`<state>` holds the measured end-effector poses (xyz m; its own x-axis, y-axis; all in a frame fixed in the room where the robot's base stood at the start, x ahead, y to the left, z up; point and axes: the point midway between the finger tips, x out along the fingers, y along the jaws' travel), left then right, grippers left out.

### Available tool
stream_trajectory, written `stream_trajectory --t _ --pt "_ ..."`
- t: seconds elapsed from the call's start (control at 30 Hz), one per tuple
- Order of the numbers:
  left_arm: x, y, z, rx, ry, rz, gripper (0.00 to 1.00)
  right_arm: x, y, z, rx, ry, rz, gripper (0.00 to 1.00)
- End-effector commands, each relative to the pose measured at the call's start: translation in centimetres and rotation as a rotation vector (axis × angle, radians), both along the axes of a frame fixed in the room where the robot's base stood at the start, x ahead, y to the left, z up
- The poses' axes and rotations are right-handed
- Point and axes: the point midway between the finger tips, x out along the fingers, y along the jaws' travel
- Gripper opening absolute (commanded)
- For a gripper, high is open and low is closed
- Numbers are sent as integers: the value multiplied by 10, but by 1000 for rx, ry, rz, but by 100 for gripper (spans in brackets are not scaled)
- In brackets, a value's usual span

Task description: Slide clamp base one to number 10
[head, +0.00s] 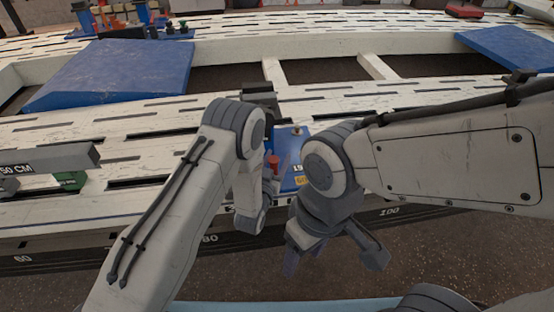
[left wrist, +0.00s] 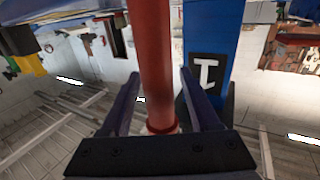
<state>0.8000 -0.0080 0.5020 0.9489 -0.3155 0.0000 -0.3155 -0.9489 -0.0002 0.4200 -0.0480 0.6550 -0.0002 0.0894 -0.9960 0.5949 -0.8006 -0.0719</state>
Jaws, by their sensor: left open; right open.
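Clamp base one is a blue block (head: 291,145) on the slotted white bench, partly hidden behind my arms. In the left wrist view its blue body (left wrist: 215,30) carries a dark plate with a white 1 (left wrist: 207,73). A red post (head: 275,163) rises from it; it also shows upright in the left wrist view (left wrist: 152,55). My left gripper (head: 268,180) is open, its two fingers on either side of the red post. My right gripper (head: 332,258) is open and empty, lower, in front of the bench edge. I cannot make out a number 10.
The bench's front edge (head: 160,248) bears a scale with 60, 80 and 100 readable. A grey bar marked 50 CM (head: 50,159) lies at the left with a green part (head: 70,181). Blue panels (head: 115,75) lie farther back.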

Motion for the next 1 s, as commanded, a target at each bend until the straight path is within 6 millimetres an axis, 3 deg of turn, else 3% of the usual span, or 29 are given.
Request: stream_trajectory --t 0.03,0.17,1.0 --pt "0 0 0 0 0 0 51 0 0 0 0 0 0 62" --pt "0 0 0 0 0 0 1 0 0 0 0 0 0 62" --pt "-1 0 0 0 1 0 0 0 0 0 0 0 0 62"
